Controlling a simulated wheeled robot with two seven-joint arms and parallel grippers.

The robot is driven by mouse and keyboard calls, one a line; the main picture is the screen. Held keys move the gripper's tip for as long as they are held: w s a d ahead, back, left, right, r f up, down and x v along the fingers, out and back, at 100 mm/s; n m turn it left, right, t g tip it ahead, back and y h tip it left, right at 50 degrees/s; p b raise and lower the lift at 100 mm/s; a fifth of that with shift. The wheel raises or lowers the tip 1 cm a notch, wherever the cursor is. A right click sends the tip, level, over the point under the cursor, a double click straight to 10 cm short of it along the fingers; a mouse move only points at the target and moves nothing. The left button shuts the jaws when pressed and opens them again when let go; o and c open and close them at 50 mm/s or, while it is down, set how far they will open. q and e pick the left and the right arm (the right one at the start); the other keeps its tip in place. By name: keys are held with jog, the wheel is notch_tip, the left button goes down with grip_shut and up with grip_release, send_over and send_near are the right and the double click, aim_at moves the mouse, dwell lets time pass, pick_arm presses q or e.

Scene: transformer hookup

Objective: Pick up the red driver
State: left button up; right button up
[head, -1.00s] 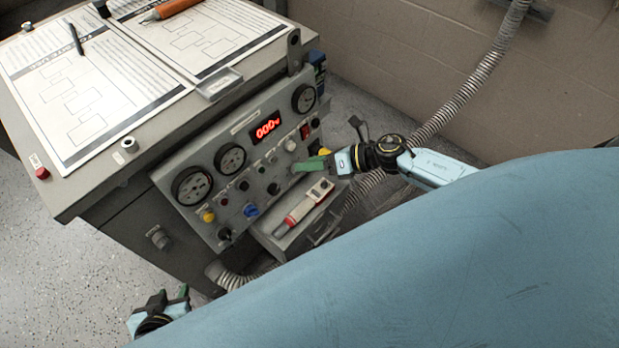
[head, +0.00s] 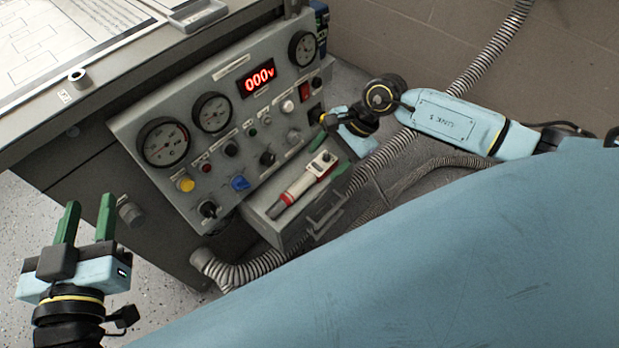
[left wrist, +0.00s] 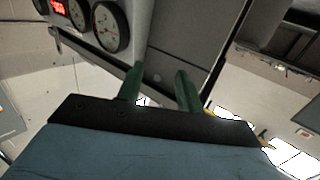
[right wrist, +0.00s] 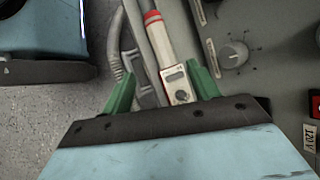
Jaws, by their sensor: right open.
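A red-and-white handheld tool (head: 303,184), with a small display and knob at one end, lies in the shelf (head: 262,222) below the control panel. I take it as the red driver. In the right wrist view the tool (right wrist: 160,40) points away from me, its display end near the gap between my fingers. My right gripper (head: 335,150) is open by the shelf's right end; I cannot tell whether it touches the tool. It also shows in the right wrist view (right wrist: 160,82). My left gripper (head: 89,205) is open and empty, left of the panel; it also shows in the left wrist view (left wrist: 156,72).
The control panel (head: 217,168) has gauges, knobs and a lit red display (head: 257,78). A ribbed hose (head: 250,268) runs under the shelf, and another conduit (head: 495,45) climbs the wall. A worktop with papers (head: 60,45) lies upper left. Floor is clear at left.

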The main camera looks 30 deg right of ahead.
aim_at(305, 181)
jog(key=b+x, duration=0.1)
jog(key=x, duration=0.2)
jog(key=shift+a+f, duration=0.2)
jog(key=shift+f, duration=0.05)
jog(key=shift+w+a+f+b, duration=0.15)
jog(key=shift+a+f+b, duration=0.15)
jog(key=shift+f, duration=0.2)
jog(key=b+x, duration=0.2)
jog(key=x, duration=0.1)
jog(key=shift+w+f, duration=0.2)
jog(key=shift+f, duration=0.05)
pick_arm(q)
jog(key=s+r+t+h, duration=0.3)
jog(key=r+t, duration=0.6)
jog(key=r, duration=0.1)
jog(key=shift+s+d+r+b, duration=0.15)
jog(key=shift+s+d+b, duration=0.1)
jog(key=shift+s+b, duration=0.05)
pick_arm(e)
jog(key=shift+a+f, duration=0.35)
jog(key=shift+f, duration=0.15)
jog(key=shift+w, duration=0.1)
jog(key=c, duration=1.2)
pick_arm(q)
jog(key=shift+w, duration=0.2)
pick_arm(e)
jog(key=shift+r, duration=0.25)
jog(key=shift+c, duration=0.2)
